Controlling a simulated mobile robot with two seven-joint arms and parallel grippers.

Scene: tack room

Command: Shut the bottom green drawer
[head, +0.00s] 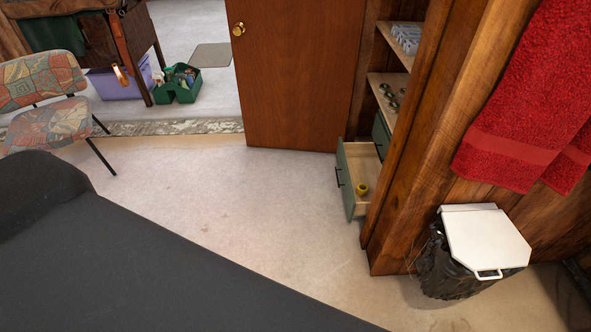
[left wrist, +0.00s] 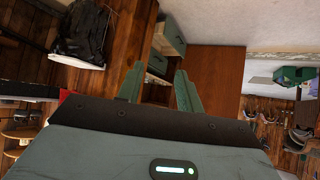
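The bottom green drawer (head: 345,183) stands pulled out from the wooden cabinet, low near the floor, in the head view. Its green front with a dark handle faces left, and a small yellow round object (head: 362,189) lies inside. Another green drawer front (head: 381,136) shows partly behind it. In the left wrist view my left gripper (left wrist: 160,70) has its two green fingers apart with nothing between them. Green drawer parts (left wrist: 171,38) show beyond the fingers, at a distance and not touched. Neither gripper shows in the head view.
A brown door (head: 300,75) stands open beside the drawer. A white-lidded bin (head: 485,240) with a black bag is at lower right, near a red towel (head: 535,100). A patterned chair (head: 45,125) is at left. The floor (head: 235,200) left of the drawer is clear.

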